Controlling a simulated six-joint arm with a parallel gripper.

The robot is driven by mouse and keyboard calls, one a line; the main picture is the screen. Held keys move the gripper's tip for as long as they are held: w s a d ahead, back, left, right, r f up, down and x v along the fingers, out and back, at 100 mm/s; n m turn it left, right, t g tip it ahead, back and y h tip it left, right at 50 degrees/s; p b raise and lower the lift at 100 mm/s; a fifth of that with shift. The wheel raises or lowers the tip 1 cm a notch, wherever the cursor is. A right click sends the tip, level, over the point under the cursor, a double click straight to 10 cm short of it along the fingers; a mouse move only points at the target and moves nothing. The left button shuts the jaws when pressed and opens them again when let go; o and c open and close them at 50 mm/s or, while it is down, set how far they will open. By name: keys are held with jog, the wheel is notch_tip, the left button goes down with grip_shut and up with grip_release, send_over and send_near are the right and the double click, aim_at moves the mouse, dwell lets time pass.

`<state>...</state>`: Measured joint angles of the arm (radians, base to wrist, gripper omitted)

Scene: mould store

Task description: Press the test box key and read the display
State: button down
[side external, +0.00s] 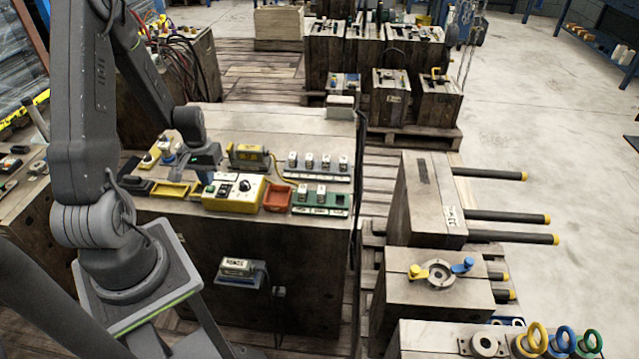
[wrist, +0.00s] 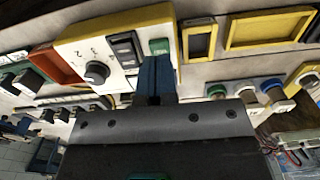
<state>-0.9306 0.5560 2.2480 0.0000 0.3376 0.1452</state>
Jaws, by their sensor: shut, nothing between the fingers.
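The test box (side external: 234,206) is yellow with a pale top face and lies on the wooden bench block. In the wrist view the test box (wrist: 70,50) shows a black knob (wrist: 97,74), a dark display panel (wrist: 124,47) and a green key (wrist: 159,46). No reading can be made out on the display. My gripper (side external: 207,182) is shut and empty, above the left end of the box. In the wrist view my gripper's blue fingertips (wrist: 156,60) reach the lower edge of the green key. I cannot tell whether they touch it.
An orange tray (side external: 277,209) and a green rack (side external: 320,211) stand right of the box. A yellow-rimmed tray (side external: 171,189) lies to its left. A yellow instrument (side external: 248,157) and a second rack (side external: 318,179) stand behind. The back of the block top is mostly clear.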

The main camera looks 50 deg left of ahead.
jog(key=shift+f, duration=1)
dwell(0.4)
jog(key=shift+r, duration=3.5)
jog(key=w+d+r+m+t+y, duration=0.1)
jog(key=w+d+r+m, duration=0.25)
jog(key=d+r, duration=0.45)
jog(key=s+d+r+m+t, duration=0.2)
jog(key=s+d+r, duration=0.1)
jog(key=d+r, duration=0.4)
jog(key=s+d+r+m+t+h, duration=0.1)
jog(key=s+d+r+m+t, duration=0.1)
jog(key=d+r, duration=0.6)
jog(key=s+d+m, duration=0.1)
jog(key=d, duration=0.4)
jog(key=shift+s+t, duration=0.25)
jog(key=shift+t, duration=0.05)
jog(key=c, duration=1.9)
grip_release()
jog(key=shift+m, duration=0.25)
